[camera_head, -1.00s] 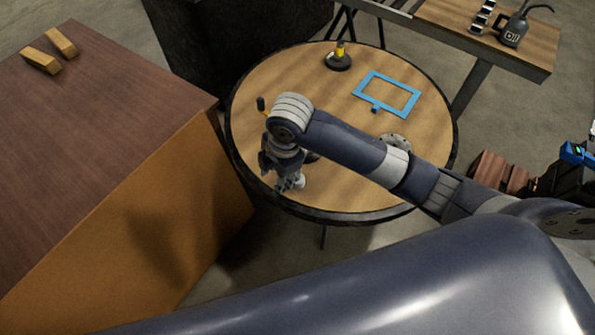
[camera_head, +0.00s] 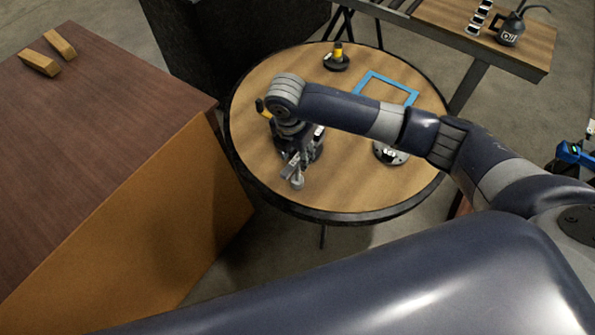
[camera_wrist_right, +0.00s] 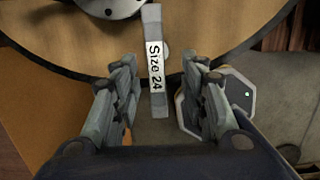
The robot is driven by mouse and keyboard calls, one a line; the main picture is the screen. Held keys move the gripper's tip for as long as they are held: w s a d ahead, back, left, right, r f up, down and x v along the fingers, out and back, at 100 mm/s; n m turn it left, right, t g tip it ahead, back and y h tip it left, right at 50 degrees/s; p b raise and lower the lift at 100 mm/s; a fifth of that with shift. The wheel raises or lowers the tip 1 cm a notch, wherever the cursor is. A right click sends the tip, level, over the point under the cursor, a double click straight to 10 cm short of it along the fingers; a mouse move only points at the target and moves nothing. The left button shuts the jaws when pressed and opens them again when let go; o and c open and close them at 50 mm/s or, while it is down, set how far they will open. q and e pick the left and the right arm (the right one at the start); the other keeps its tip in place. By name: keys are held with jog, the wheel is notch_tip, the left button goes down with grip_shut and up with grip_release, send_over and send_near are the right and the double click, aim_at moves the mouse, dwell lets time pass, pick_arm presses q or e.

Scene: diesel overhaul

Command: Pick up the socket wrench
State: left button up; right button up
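The fingers are open. In the head view, my right gripper (camera_head: 295,163) points down over the near left part of the round table (camera_head: 262,172). My arm and gripper hide much of what lies beneath there. My left gripper is not in view.
A blue frame (camera_head: 397,84) and a black and yellow tool (camera_head: 337,58) are at the back of the table. A round metal part (camera_head: 390,154) lies under my arm. A brown cabinet (camera_head: 110,110) stands close at left. An oil can (camera_head: 511,29) is on the back bench.

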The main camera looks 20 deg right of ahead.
aim_at(297, 158)
jog(key=f, duration=0.3)
jog(key=f+p, duration=0.1)
jog(key=f, duration=0.1)
jog(key=shift+w+d, duration=0.2)
jog(key=shift+w, duration=0.2)
jog(key=shift+c, duration=0.2)
jog(key=shift+r, duration=0.1)
grip_shut()
